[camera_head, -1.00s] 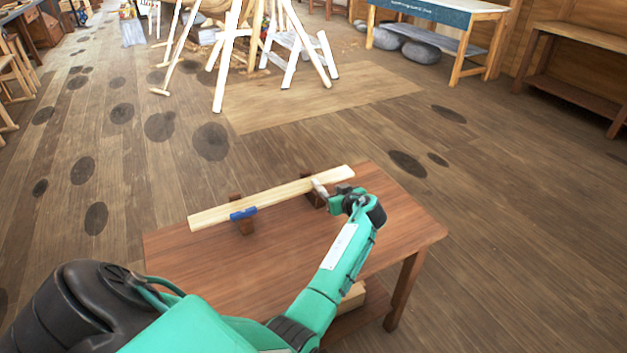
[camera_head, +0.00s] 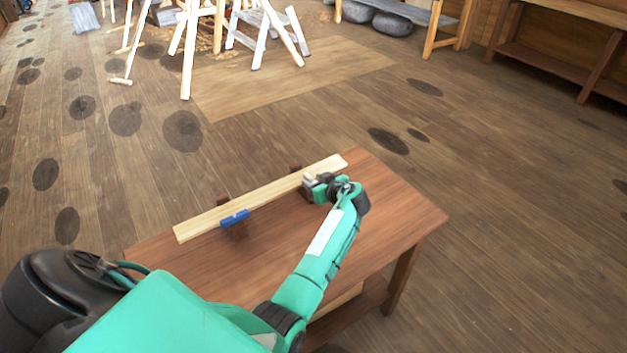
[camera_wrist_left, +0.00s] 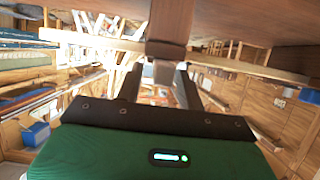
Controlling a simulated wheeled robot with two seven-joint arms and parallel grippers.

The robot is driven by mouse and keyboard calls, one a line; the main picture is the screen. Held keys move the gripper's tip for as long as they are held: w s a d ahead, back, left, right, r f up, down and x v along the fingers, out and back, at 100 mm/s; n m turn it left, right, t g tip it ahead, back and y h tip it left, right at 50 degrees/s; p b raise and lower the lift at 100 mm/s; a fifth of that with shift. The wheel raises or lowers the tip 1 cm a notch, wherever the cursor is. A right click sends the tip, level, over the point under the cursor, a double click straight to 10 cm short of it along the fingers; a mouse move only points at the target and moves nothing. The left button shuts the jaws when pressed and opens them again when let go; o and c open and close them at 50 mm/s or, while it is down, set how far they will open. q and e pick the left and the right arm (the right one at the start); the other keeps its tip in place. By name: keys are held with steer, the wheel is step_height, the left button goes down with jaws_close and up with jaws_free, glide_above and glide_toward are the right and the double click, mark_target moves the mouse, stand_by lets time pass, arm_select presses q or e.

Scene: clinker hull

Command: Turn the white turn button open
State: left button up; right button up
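A pale wooden plank (camera_head: 262,198) lies across two brown blocks on the small table. The white turn button (camera_head: 309,177) is at the right block and is mostly hidden by my left gripper (camera_head: 314,185). In the left wrist view the white button (camera_wrist_left: 163,73) shows below the brown block (camera_wrist_left: 170,25), between the dark fingers of my left gripper (camera_wrist_left: 163,85). The fingers stand apart on either side of it, with what looks like a gap. The button's exact angle is hard to tell. My right gripper is not in view.
A blue turn button (camera_head: 235,218) sits at the left block (camera_head: 234,233), against the plank's near side. The brown table (camera_head: 270,255) is otherwise clear on top. White trestles (camera_head: 265,35) stand on the floor far behind, and open floor surrounds the table.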

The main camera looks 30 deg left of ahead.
arm_select(q)
jaws_close()
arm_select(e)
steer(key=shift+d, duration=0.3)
